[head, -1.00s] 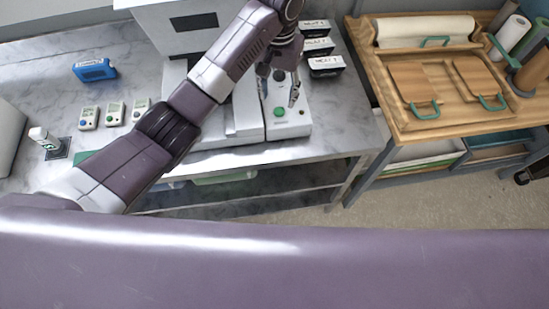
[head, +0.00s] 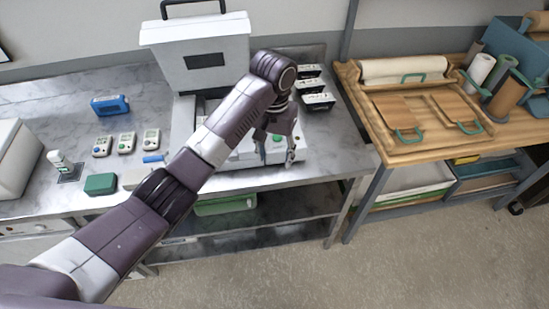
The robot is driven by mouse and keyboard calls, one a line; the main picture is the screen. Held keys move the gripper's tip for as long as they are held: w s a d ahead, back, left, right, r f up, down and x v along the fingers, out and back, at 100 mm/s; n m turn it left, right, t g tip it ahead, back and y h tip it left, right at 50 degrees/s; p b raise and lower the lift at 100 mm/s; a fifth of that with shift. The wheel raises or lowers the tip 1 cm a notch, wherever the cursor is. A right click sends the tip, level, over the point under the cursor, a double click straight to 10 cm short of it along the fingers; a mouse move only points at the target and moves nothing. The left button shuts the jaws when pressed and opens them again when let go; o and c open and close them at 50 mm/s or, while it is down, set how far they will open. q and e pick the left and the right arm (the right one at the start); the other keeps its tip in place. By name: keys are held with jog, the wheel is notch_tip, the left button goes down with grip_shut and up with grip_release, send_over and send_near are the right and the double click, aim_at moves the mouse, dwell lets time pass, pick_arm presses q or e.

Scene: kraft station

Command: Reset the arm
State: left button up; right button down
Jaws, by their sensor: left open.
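My left arm comes in from the lower left and reaches across the steel bench. My left gripper (head: 276,148) is at its end with the fingers apart, pointing down over a white control panel (head: 247,155). A green button (head: 278,138) on the panel shows beside the fingers. I see nothing between the fingers. I cannot tell whether the fingertips touch the panel. My right gripper is not in view.
A white machine (head: 198,52) stands behind the arm. Several black-and-white boxes (head: 316,86) sit right of it. Handheld devices (head: 126,143), a blue device (head: 110,106) and a green block (head: 100,184) lie left. A wooden workbench (head: 420,150) stands right, with open floor in front.

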pick_arm(q)
jog(key=shift+w+f, duration=0.1)
jog(key=shift+w, duration=0.05)
notch_tip(320, 180, down, 24)
jog(key=s+a+n+h+b, duration=0.1)
jog(key=s+a+h+b, duration=0.1)
jog(key=s+a+b, duration=0.15)
jog(key=s+a+f+b, duration=0.2)
jog(key=s+f, duration=0.1)
jog(key=f, duration=0.4)
jog(key=s+a+f+n+b, duration=0.1)
jog(key=s+a+f, duration=0.15)
jog(key=f, duration=0.45)
jog(key=s+a+f+b, duration=0.1)
jog(key=s+f+b, duration=0.1)
jog(key=s+f, duration=0.35)
jog(key=s+a+f+b, duration=0.2)
jog(key=s+a+f, duration=0.2)
jog(key=s+f, duration=0.3)
jog(key=s+a+f+y+b, duration=0.1)
jog(key=s+a+f, duration=0.3)
jog(key=s+f, duration=0.4)
jog(key=s+a+f+t+y+b, duration=0.1)
jog(key=s+a+f, duration=0.4)
jog(key=s, duration=1.3)
notch_tip(320, 180, down, 3)
jog(key=shift+f+m+b, duration=0.1)
jog(key=shift+m+b, duration=0.3)
jog(key=shift+b, duration=0.5)
